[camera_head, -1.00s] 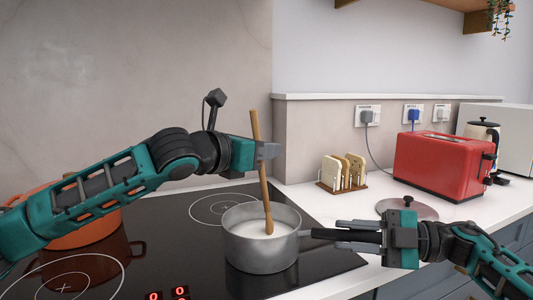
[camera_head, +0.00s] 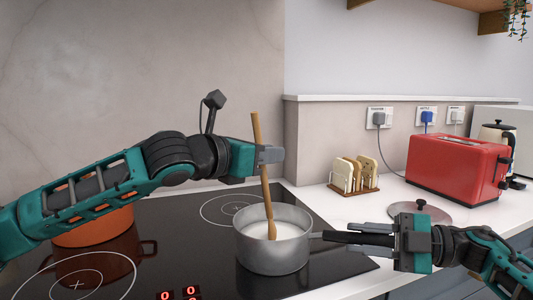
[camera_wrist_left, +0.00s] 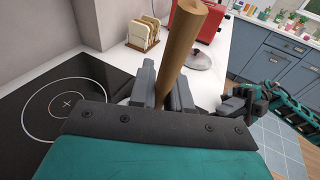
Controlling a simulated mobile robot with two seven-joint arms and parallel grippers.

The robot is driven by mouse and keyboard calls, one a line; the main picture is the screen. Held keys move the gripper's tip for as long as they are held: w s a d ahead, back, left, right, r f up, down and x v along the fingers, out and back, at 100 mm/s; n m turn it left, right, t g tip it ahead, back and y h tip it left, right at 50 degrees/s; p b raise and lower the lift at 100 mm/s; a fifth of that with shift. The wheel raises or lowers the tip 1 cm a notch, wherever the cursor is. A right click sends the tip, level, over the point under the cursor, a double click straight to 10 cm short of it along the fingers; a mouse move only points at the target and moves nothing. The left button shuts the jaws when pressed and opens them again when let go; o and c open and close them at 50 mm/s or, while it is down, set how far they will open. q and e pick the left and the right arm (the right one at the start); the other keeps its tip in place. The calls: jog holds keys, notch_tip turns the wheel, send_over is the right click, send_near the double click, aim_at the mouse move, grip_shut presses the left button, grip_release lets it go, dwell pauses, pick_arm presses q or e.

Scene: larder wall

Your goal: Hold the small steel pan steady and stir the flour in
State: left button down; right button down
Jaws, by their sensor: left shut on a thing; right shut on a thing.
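The small steel pan (camera_head: 272,252) stands on the black hob with white contents, the flour mixture (camera_head: 290,231), inside. My left gripper (camera_head: 270,154) is shut on the wooden spoon (camera_head: 264,190), which stands nearly upright with its lower end in the pan. The spoon handle also shows large in the left wrist view (camera_wrist_left: 180,45), between the fingers (camera_wrist_left: 163,88). My right gripper (camera_head: 388,236) is shut on the pan's dark handle (camera_head: 345,237) at the pan's right. The spoon's tip is hidden in the white contents.
An orange pot (camera_head: 95,227) stands on the hob at left, partly behind my left arm. A lid (camera_head: 420,211), a toast rack (camera_head: 354,177) and a red toaster (camera_head: 457,168) stand on the white counter at right. The hob's rear ring (camera_head: 236,210) is free.

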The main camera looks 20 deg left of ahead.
pick_arm(q)
jog(key=shift+s+a+r, duration=0.1)
jog(key=shift+s+r, duration=0.15)
jog(key=shift+r, duration=1.05)
jog(key=shift+s+a+r, duration=0.1)
jog(key=shift+s+r, duration=0.15)
jog(key=shift+r, duration=1.05)
jog(key=shift+s+a+r, duration=0.1)
jog(key=shift+s+r, duration=0.15)
jog(key=shift+r, duration=1.05)
jog(key=shift+d+r, duration=0.1)
jog(key=shift+r, duration=2.4)
pick_arm(e)
jog(key=c, duration=0.8)
grip_release()
jog(key=w+d, duration=0.2)
jog(key=d, duration=1)
